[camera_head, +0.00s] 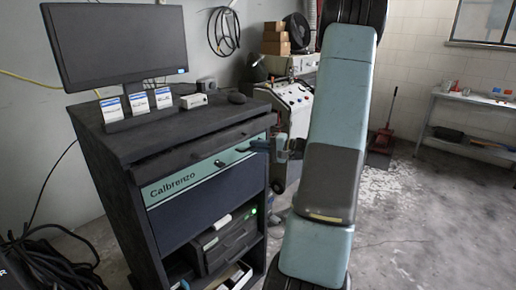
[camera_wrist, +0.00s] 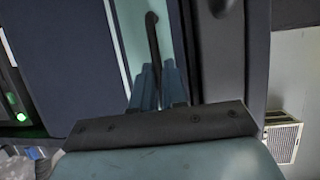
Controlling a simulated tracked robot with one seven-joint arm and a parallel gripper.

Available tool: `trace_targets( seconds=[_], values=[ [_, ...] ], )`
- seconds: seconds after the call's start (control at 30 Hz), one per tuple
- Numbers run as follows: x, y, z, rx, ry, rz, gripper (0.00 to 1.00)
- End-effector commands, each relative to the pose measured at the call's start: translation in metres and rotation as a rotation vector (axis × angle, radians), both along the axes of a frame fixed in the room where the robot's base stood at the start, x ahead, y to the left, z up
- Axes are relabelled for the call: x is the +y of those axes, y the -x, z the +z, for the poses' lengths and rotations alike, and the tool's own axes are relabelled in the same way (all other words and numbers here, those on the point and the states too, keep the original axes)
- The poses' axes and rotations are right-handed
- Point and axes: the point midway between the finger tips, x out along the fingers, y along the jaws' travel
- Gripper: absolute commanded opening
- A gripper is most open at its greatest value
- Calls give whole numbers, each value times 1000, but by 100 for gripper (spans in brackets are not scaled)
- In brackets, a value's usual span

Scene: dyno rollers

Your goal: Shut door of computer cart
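The dark computer cart (camera_head: 100,180) stands at left in the head view. Its front door (camera_head: 205,210) is a navy panel with a teal strip marked "Calbrenzo"; it also shows in the wrist view (camera_wrist: 70,55). I cannot tell how far the door stands from the frame. A dark bar handle (camera_head: 258,146) is at the strip's right end; it also shows in the wrist view (camera_wrist: 152,38). My gripper (camera_head: 282,147) is at this handle. In the wrist view its two blue-grey fingers (camera_wrist: 158,80) lie close together with the handle between them and look closed on it.
A monitor (camera_head: 118,45) and small labelled boxes (camera_head: 138,103) stand on the cart. A black drawer front (camera_head: 200,145) sits above the door. An open bay below holds a dark device (camera_head: 225,245) with a green light. Floor at right (camera_head: 430,220) is clear.

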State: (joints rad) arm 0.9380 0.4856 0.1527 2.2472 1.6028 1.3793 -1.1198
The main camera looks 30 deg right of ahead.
Motion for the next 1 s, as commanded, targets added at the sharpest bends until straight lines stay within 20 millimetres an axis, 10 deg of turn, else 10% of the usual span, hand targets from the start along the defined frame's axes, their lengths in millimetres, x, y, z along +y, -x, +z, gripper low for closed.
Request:
trace_targets(
  seconds=[0.23,0.57,1.0],
  values=[
    [-1,-1,1,-4,1,0,35],
    [-5,3,2,-4,0,-2,35],
    [-51,62,8,-3,1,-4,35]
  ],
)
